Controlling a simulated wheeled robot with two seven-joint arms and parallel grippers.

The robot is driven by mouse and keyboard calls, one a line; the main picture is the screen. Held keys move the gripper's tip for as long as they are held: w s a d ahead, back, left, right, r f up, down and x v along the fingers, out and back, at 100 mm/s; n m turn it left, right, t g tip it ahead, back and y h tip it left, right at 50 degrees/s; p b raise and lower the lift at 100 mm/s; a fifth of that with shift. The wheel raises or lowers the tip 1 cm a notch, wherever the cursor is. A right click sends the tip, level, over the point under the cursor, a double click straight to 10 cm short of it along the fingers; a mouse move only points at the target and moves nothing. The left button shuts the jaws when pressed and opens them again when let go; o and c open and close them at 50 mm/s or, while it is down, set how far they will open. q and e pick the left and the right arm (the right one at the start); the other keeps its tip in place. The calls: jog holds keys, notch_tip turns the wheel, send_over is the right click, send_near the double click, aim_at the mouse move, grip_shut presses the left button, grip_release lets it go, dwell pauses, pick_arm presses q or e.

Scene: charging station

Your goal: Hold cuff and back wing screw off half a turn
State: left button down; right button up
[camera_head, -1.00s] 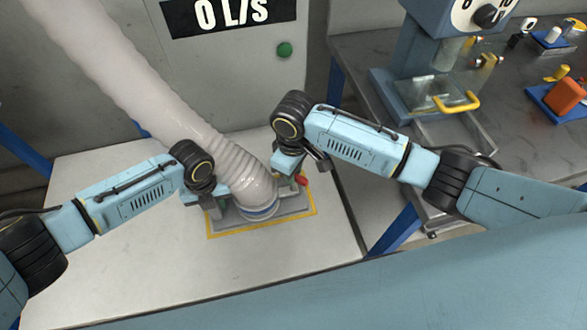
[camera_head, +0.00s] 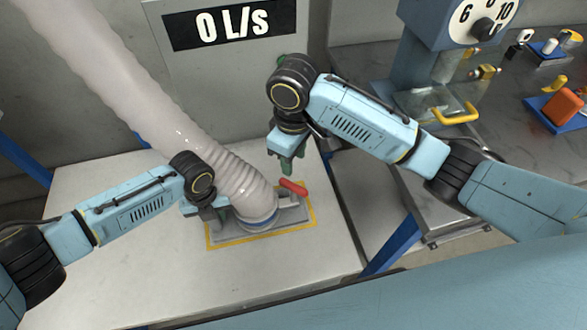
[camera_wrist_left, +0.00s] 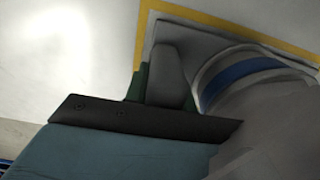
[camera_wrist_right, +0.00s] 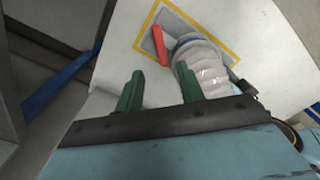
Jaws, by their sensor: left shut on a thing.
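The pale ribbed hose (camera_head: 240,185) ends in a cuff with a blue band (camera_head: 258,222) on a grey base plate (camera_head: 228,236). My left gripper (camera_head: 220,218) is at the left side of the cuff. In the left wrist view it is shut on a grey upright tab (camera_wrist_left: 168,75) beside the blue band (camera_wrist_left: 240,75). The red wing screw (camera_head: 293,187) is at the right rear of the cuff, and it also shows in the right wrist view (camera_wrist_right: 159,46). My right gripper (camera_head: 288,166) is open and empty above the screw, its green fingers (camera_wrist_right: 160,90) apart from it.
A yellow outline (camera_head: 313,222) surrounds the plate on the white table (camera_head: 120,270). A grey panel with a "0 L/S" display (camera_head: 232,25) stands behind. A bench with a dial machine (camera_head: 455,50) and an orange block (camera_head: 563,106) is at right. The table's front left is clear.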

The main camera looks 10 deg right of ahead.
aim_at(294, 185)
notch_tip(294, 185, up, 2)
jog(key=shift+r, duration=0.1)
jog(key=shift+o, duration=0.3)
jog(key=o, duration=0.5)
jog(key=shift+m, duration=0.3)
jog(key=shift+c, duration=0.2)
jog(key=o, duration=0.7)
jog(key=m, duration=0.9)
jog(key=shift+m, duration=0.4)
notch_tip(294, 185, down, 12)
jog(key=m, duration=0.7)
jog(key=shift+m, duration=0.3)
